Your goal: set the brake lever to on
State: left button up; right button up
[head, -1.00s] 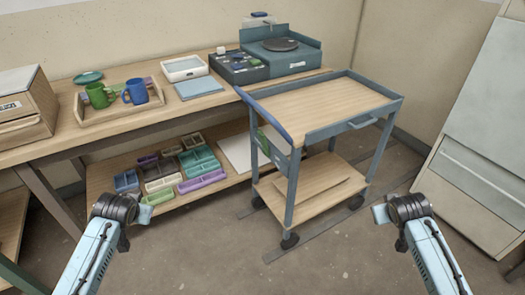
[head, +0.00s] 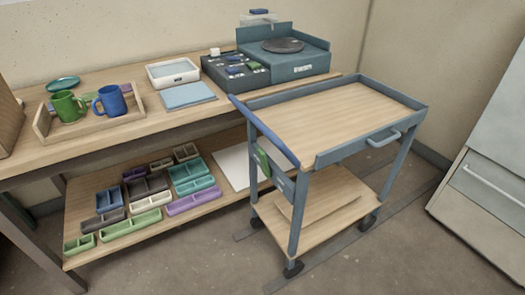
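A blue-grey cart (head: 405,148) with wooden shelves stands on the floor beside the workbench. A blue bar (head: 264,131) runs along its left end. Below that bar, on the cart's left side, is a small green part (head: 262,161) next to a grey plate (head: 283,183). The green part may be the brake lever, but it is too small for me to tell its setting. Neither of my grippers shows in the head view.
The workbench (head: 110,150) holds a tray (head: 42,121) with a green mug (head: 67,106) and a blue mug (head: 110,101). Several coloured bins (head: 192,203) are on its lower shelf. A pale cabinet (head: 490,180) is at right. Floor in front of the cart is clear.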

aim_at(266, 170)
jog(key=i, duration=0.45)
jog(key=z, duration=0.25)
jog(key=k, duration=0.35)
jog(key=u, duration=0.7)
jog(key=i, duration=0.55)
jog(key=z, duration=1.7)
